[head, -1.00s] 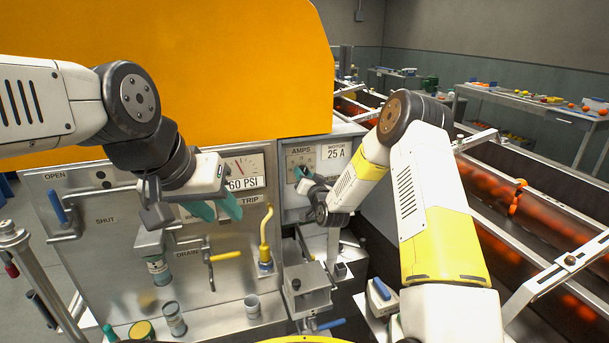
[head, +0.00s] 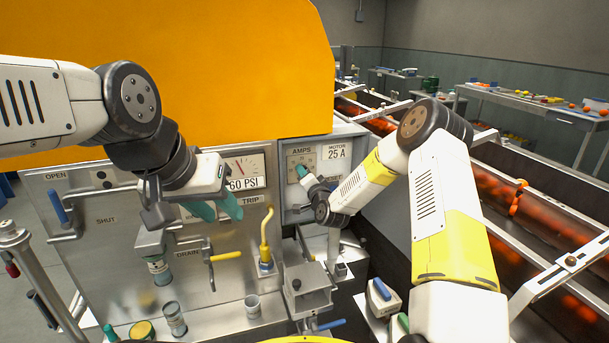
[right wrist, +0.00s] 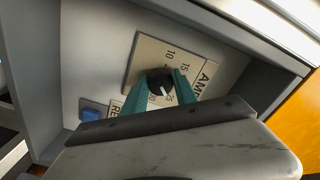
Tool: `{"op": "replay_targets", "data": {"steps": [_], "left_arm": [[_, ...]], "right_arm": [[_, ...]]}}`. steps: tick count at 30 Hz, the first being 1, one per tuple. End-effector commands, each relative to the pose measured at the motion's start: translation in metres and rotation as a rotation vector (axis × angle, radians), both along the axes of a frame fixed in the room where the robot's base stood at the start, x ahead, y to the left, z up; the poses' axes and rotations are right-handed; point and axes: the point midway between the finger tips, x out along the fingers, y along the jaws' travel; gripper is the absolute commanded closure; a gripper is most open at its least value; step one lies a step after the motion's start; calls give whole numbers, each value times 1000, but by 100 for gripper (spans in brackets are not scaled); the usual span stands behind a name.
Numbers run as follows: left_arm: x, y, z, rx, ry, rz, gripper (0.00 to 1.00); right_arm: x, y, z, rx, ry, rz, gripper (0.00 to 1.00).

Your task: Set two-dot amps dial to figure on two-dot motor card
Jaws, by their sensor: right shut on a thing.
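The amps dial (right wrist: 160,84) is a black round knob with a white pointer line on a beige plate marked with figures. In the right wrist view the pointer line lies toward the 25 mark. The plate (head: 299,160) also shows in the head view under the word AMPS. The motor card (head: 336,152) beside it reads 25 A; its dots are too small to make out. My right gripper (right wrist: 160,90) is shut on the dial, with teal fingertips on either side of the knob. My left gripper (head: 218,209) is open and empty in front of the 60 PSI gauge.
The gauge (head: 243,168) and the TRIP and DRAIN labels are on the steel panel to the left. A yellow lever (head: 265,238) stands below. A blue button (right wrist: 92,110) is near the dial. The panel box wall lies close around the right gripper.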

Motion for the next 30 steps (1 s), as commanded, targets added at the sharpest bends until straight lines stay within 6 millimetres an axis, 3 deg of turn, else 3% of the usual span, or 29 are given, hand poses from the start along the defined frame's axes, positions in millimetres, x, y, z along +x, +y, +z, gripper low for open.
{"op": "replay_targets", "data": {"steps": [9, 10, 13, 23, 30], "left_arm": [[0, 0, 0, 0, 0, 0, 64], [0, 0, 0, 0, 0, 0, 64], [0, 0, 0, 0, 0, 0, 64], [0, 0, 0, 0, 0, 0, 64], [0, 0, 0, 0, 0, 0, 64]], "right_arm": [[0, -1, 0, 1, 0, -2, 100], [0, -1, 0, 1, 0, -2, 62], [0, -1, 0, 1, 1, -1, 44], [-2, -1, 0, 0, 1, -1, 44], [-33, -11, -1, 0, 3, -1, 44]]}}
